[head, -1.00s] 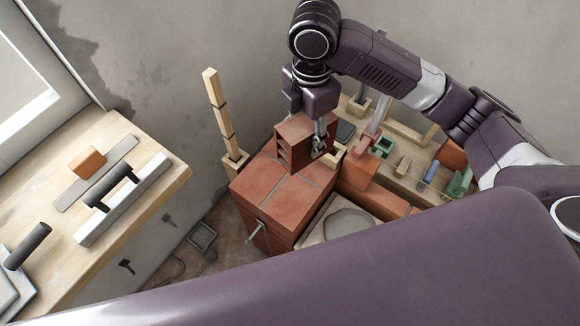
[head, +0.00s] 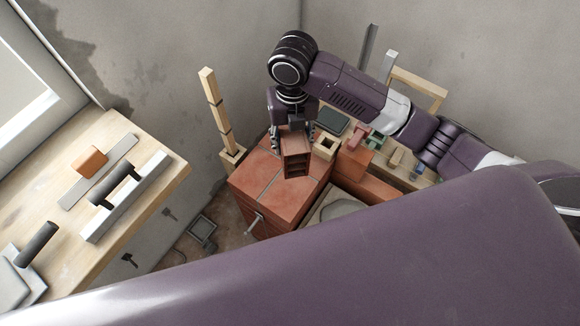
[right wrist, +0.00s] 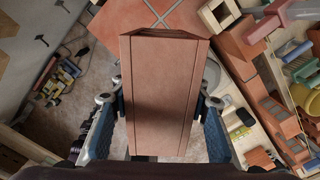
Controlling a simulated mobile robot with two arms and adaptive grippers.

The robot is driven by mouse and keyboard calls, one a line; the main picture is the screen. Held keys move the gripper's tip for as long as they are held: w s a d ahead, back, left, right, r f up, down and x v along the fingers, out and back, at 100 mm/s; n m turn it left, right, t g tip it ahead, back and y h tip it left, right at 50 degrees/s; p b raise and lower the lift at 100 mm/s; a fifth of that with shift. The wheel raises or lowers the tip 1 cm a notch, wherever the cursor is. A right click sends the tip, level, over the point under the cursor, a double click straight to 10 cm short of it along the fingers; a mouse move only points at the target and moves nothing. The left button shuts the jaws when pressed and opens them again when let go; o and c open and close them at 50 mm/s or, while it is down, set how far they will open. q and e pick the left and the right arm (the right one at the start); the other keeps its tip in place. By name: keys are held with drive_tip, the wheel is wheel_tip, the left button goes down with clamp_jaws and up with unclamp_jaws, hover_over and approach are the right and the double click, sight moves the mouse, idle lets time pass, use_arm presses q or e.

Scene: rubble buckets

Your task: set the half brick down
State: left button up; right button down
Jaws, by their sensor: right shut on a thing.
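The half brick (head: 296,163), reddish brown with open cells in one face, is in my right gripper (head: 292,139). In the right wrist view the half brick (right wrist: 163,90) fills the middle, with a blue-grey finger of the right gripper (right wrist: 161,108) closed on each side. The pier's seamed top (right wrist: 150,15) also shows beyond the brick. I cannot tell whether brick and pier touch. My left gripper is not in view.
A wooden post (head: 215,105) stands left of the pier. Right of it are a wooden block with a square hole (head: 326,147) and a red block (head: 354,162).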

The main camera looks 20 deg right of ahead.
wheel_tip(320, 180, down, 16)
drive_tip(key=shift+r+p, duration=0.1)
drive_tip(key=shift+p, duration=1.1)
drive_tip(key=shift+f, duration=0.35)
drive_tip(key=shift+f, duration=0.1)
drive_tip(key=c, duration=1.1)
unclamp_jaws()
